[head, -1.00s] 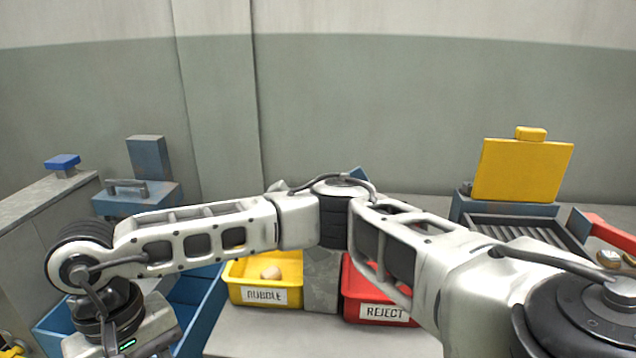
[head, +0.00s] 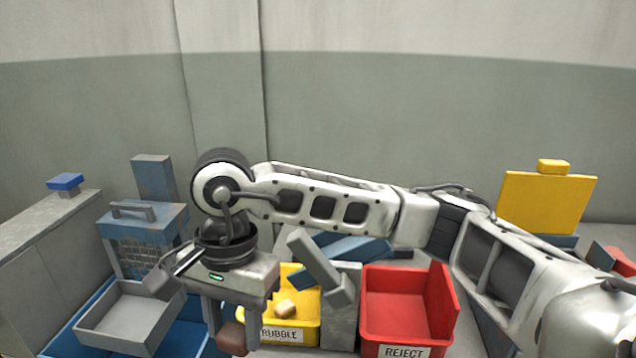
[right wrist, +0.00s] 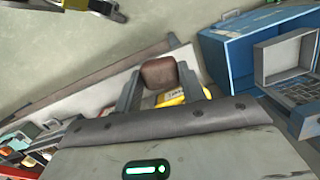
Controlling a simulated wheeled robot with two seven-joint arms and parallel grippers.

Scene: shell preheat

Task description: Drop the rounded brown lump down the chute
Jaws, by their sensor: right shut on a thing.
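The rounded brown lump (head: 232,337) is held between the fingers of my right gripper (head: 231,325), low and left of the yellow bin in the head view. The right wrist view shows the lump (right wrist: 160,73) pinched between both fingertips of the right gripper (right wrist: 158,82). A slanted blue piece (head: 343,247), which may be the chute, stands behind the bins, partly hidden by my right arm. A tilted grey bar (head: 318,264) leans in front of it, above a grey block. My left gripper is not in view.
A yellow RUBBLE bin (head: 309,333) holds a pale lump (head: 286,309). A red REJECT bin (head: 405,338) stands to its right. A grey open tray (head: 128,314) sits at the blue furnace-like box (head: 146,222) on the left. A yellow panel (head: 545,203) stands at right.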

